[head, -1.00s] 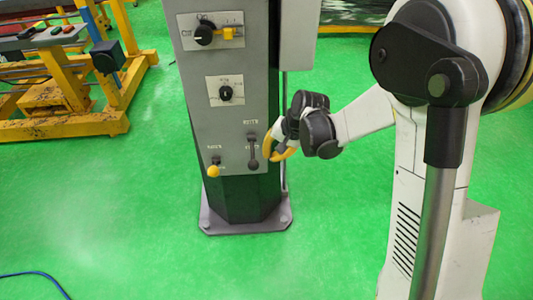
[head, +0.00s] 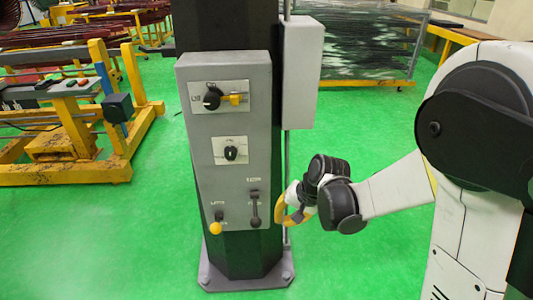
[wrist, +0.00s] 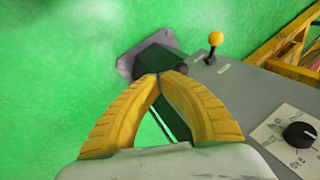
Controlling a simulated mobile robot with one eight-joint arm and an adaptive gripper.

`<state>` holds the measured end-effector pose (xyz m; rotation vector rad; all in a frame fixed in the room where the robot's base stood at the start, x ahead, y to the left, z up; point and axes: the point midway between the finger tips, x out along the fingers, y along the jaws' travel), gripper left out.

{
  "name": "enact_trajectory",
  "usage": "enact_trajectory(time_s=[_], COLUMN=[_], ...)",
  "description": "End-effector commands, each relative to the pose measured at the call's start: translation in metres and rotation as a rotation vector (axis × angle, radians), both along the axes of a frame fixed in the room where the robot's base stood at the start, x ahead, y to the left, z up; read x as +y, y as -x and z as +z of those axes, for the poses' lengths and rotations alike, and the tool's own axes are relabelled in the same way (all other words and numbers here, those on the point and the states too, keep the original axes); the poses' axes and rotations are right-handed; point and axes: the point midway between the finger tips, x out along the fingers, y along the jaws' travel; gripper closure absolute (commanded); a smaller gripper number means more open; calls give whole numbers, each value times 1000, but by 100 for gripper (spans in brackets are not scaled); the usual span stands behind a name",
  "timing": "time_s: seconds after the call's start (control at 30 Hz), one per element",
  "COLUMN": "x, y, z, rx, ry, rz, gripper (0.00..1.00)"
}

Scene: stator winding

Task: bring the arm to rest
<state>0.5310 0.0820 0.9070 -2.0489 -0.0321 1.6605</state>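My gripper (head: 282,220) is beside the right edge of the grey control panel (head: 232,170), just right of the dark lever (head: 254,208), apart from it as far as I can tell. In the wrist view, its two yellow fingers (wrist: 159,76) curve together and their tips meet, with nothing seen between them. The arm reaches in from the right, with its dark wrist joints and white link clear of the panel in the head view.
The panel also carries a yellow-knobbed lever (head: 216,227), a small black knob (head: 231,153) and a rotary switch (head: 213,99). A grey box (head: 302,70) hangs on the column above the arm. A yellow frame (head: 75,170) stands left. Green floor in front is clear.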

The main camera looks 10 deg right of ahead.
Motion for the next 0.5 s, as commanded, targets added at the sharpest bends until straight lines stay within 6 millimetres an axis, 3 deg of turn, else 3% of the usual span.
enact_trajectory(time_s=[0.17, 0.27, 0.5], x=[-4, -11, -39], y=[6, 18, 70], z=[14, 40, 108], rx=[-19, -57, -192], ry=[18, 56, 198], rz=[6, 21, 81], gripper=[100, 100, 100])
